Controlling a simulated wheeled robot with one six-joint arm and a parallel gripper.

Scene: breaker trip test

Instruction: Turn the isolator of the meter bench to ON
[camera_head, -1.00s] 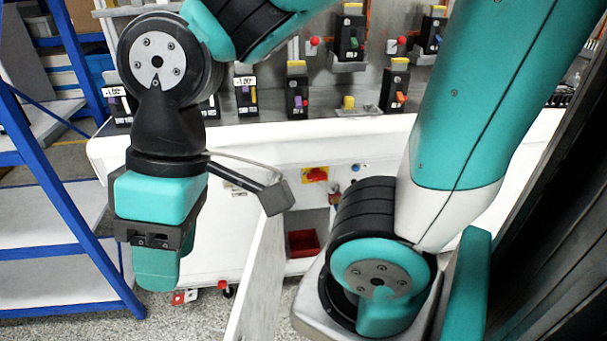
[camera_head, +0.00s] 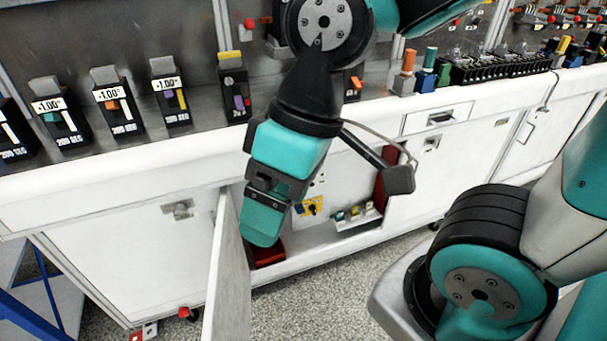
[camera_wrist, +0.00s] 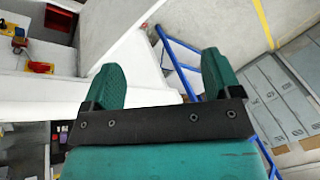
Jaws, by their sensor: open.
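The meter bench (camera_head: 110,190) is a long white bench with an open compartment in its front. A yellow plate with a dark part (camera_head: 313,206) shows inside it, just right of my gripper; its handle position cannot be read here. My gripper (camera_head: 262,222) hangs in front of the compartment, pointing down. In the wrist view my gripper (camera_wrist: 160,80) has its fingers wide apart with nothing between them.
An open white door (camera_head: 228,275) juts out from the bench below and left of my gripper. Several breakers (camera_head: 118,110) stand on the benchtop. Speckled floor is clear in front.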

